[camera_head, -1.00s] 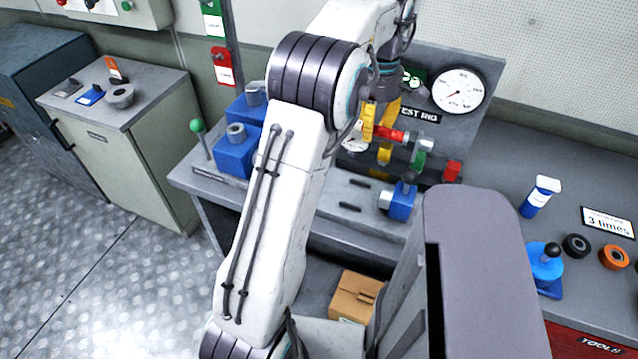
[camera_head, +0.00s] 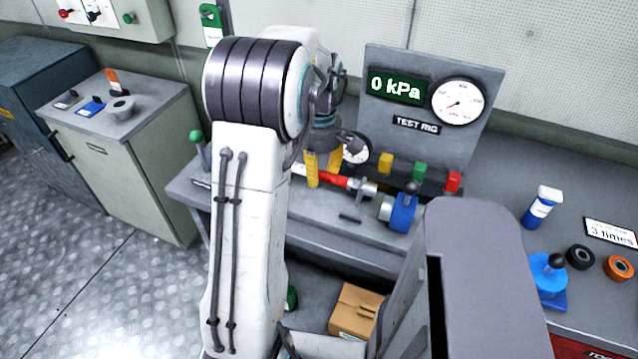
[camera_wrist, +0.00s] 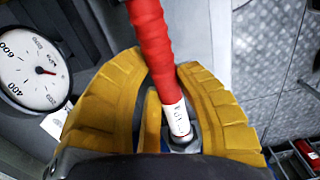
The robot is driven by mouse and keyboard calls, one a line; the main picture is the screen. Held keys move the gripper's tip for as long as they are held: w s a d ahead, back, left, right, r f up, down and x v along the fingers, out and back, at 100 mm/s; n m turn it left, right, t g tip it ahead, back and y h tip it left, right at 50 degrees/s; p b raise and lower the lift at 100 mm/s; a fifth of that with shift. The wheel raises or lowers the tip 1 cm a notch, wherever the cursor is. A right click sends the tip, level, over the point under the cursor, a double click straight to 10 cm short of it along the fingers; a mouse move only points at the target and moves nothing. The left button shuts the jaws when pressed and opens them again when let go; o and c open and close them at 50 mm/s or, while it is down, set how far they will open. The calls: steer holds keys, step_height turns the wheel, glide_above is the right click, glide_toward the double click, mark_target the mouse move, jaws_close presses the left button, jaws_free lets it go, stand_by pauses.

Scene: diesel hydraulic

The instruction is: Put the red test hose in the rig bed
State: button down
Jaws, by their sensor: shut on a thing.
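My gripper (camera_head: 322,172) has yellow fingers and is shut on the red test hose (camera_head: 338,181). The hose lies roughly level across the fingers, its metal end pointing right, toward the blue clamp (camera_head: 403,212) with a black knob. In the wrist view, the red hose (camera_wrist: 151,45) runs up from between the yellow fingers (camera_wrist: 160,110), with a white printed label and a metal fitting near them. The rig bed (camera_head: 318,215) is the grey top below the hose. I cannot tell whether the hose touches it. My arm hides the bed's left part and the hose's left end.
The test rig panel (camera_head: 430,130) stands behind, its display (camera_head: 395,87) reading 0 kPa. A rack with yellow, green and red pieces (camera_head: 420,172) stands behind the bed. A blue-and-white bottle (camera_head: 540,207) and black and orange rings (camera_head: 619,267) are at right.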

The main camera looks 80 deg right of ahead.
mark_target(319, 195)
steer(key=shift+f+p, duration=0.5)
steer(key=shift+f, duration=1.35)
steer(key=shift+f, duration=0.2)
steer(key=c, duration=1)
jaws_free()
steer(key=shift+o, duration=0.2)
steer(key=shift+r, duration=0.1)
